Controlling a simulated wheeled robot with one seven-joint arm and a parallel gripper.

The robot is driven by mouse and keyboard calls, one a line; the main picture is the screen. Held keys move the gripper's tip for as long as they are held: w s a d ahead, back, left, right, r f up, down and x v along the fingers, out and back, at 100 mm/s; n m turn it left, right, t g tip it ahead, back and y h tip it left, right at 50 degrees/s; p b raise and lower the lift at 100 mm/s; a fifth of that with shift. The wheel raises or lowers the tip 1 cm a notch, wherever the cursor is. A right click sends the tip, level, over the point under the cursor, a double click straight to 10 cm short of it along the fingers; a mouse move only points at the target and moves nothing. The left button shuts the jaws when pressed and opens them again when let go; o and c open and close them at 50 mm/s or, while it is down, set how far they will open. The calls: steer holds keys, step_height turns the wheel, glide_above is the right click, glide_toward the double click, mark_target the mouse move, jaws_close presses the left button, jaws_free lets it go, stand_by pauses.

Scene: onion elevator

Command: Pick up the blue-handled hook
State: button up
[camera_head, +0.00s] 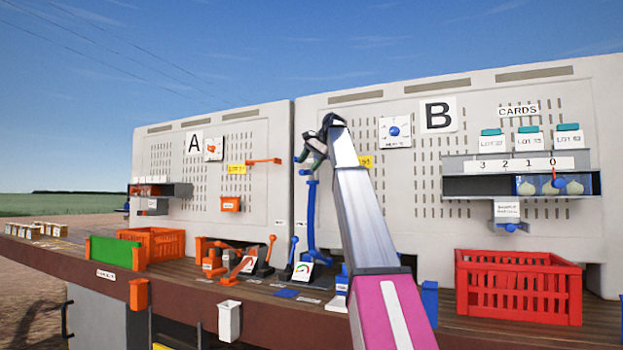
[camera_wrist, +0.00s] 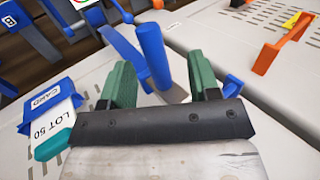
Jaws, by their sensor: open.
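The blue-handled hook shows in the wrist view as a blue cylindrical handle (camera_wrist: 152,52) standing between my green fingers, nearer the left one. In the head view only a small blue end (camera_head: 298,158) shows beside the fingers, at the left edge of panel B. My gripper (camera_head: 311,153) is open at that spot; it also shows in the wrist view (camera_wrist: 162,66). The jaws straddle the handle and do not grip it. The hook's far end is mostly hidden by my gripper.
A tall blue post (camera_head: 311,215) stands just below my gripper. An orange-handled piece (camera_head: 263,161) sticks out from panel A to the left. A card marked LOT 50 (camera_wrist: 55,122) lies left in the wrist view. Levers (camera_head: 268,252) and a red crate (camera_head: 518,287) stand on the bench below.

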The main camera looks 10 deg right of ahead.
steer(key=x, duration=0.6)
steer(key=shift+f, duration=0.2)
steer(key=shift+c, duration=0.3)
jaws_close()
